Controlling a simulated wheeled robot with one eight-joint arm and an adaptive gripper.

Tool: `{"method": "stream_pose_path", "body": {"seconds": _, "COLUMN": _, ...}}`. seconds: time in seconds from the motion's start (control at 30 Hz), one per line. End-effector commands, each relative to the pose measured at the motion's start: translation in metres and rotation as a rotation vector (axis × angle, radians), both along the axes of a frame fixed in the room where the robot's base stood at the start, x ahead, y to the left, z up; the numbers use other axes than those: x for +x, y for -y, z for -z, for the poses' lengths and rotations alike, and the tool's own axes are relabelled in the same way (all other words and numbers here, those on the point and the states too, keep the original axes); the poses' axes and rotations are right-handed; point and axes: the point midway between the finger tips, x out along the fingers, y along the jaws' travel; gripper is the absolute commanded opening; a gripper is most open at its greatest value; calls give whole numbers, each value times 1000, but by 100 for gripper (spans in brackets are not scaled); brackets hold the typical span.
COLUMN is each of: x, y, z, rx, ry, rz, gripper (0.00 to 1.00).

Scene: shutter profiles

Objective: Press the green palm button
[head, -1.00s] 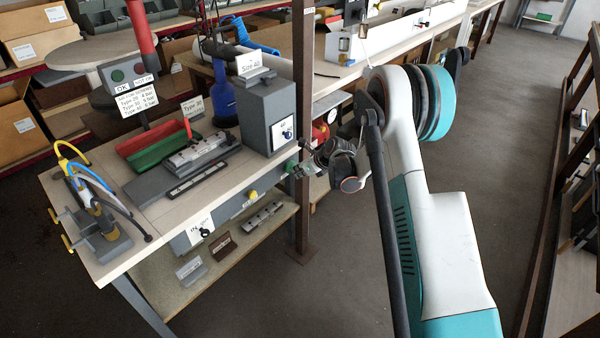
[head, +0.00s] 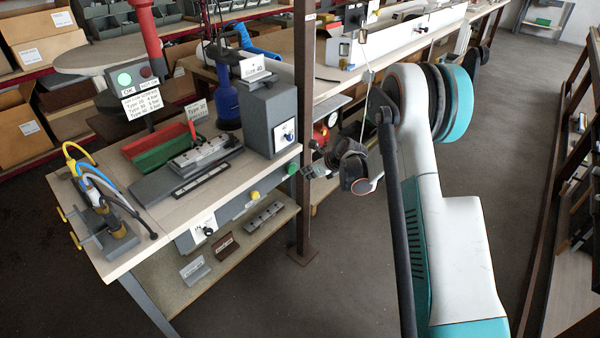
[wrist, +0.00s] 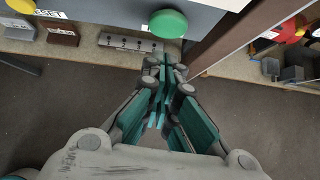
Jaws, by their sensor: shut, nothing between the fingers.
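The green palm button (wrist: 168,24) is a round mushroom head on the front of the grey bench box, at the top of the wrist view. In the head view the green button (head: 292,168) shows small at the bench's right front corner, just left of my gripper. My gripper (wrist: 165,65) is shut and empty, its fingertips pointing towards the bench and lying just below the button in the wrist picture. A small gap shows between them.
A yellow button (head: 254,196) sits left of the green one. A lower shelf (head: 215,262) holds small blocks. Open floor lies in front.

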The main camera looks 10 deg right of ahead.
Motion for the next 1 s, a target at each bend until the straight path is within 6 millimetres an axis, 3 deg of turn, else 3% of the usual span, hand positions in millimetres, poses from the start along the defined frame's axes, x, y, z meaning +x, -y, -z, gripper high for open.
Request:
{"method": "stream_pose_path", "body": {"seconds": 0.03, "x": -7, "y": 5, "z": -14, "rx": 0, "ry": -1, "rz": 2, "gripper": 0}}
{"method": "stream_pose_path", "body": {"seconds": 0.1, "x": -16, "y": 11, "z": -25, "rx": 1, "ry": -2, "rz": 1, "gripper": 0}}
{"method": "stream_pose_path", "body": {"seconds": 0.4, "x": -42, "y": 28, "z": -54, "rx": -1, "ry": -2, "rz": 1, "gripper": 0}}
{"method": "stream_pose_path", "body": {"seconds": 1.0, "x": -46, "y": 30, "z": -58, "rx": -1, "ry": -2, "rz": 0, "gripper": 0}}
